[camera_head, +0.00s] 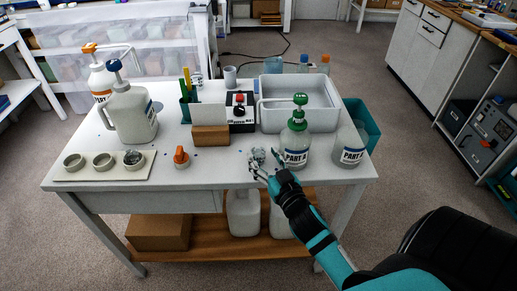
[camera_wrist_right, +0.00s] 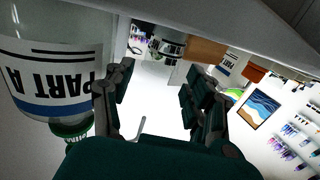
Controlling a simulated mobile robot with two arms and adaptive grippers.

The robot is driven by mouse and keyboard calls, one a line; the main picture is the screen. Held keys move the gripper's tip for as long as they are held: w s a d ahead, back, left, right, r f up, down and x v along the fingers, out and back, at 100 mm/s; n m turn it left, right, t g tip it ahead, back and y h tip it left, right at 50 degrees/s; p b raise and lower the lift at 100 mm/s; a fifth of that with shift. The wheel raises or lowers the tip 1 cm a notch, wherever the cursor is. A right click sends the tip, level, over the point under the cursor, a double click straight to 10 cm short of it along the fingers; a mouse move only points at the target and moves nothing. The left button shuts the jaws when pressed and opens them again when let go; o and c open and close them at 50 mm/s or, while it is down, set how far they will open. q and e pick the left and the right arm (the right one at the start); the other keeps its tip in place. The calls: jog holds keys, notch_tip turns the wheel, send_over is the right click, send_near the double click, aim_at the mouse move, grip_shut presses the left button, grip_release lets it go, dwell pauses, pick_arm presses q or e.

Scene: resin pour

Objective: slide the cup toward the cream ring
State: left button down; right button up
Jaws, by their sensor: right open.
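A small clear cup (camera_head: 257,154) stands near the front of the white table, just beyond my right fingertips. A cup-like shape (camera_wrist_right: 172,47) shows past the fingers in the wrist view. My right gripper (camera_head: 263,170) is open at the table's front edge, and its spread fingers (camera_wrist_right: 158,88) have nothing visible between them. Whether a finger touches the cup is unclear. The right one holds something greyish. My left gripper is out of view.
A green-pump PART A bottle (camera_head: 296,150) stands close right of my gripper; its label (camera_wrist_right: 50,78) fills the wrist view's left. An orange-topped object (camera_head: 181,157) and a brown block (camera_head: 211,136) stand left of the cup.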

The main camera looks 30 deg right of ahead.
aim_at(261, 154)
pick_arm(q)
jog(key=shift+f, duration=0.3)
pick_arm(e)
jog(key=shift+w+d, duration=0.2)
jog(key=shift+w, duration=0.9)
jog(key=shift+w+d, duration=0.15)
jog(key=shift+w, duration=0.9)
jog(key=c, duration=0.9)
jog(key=shift+c, duration=0.3)
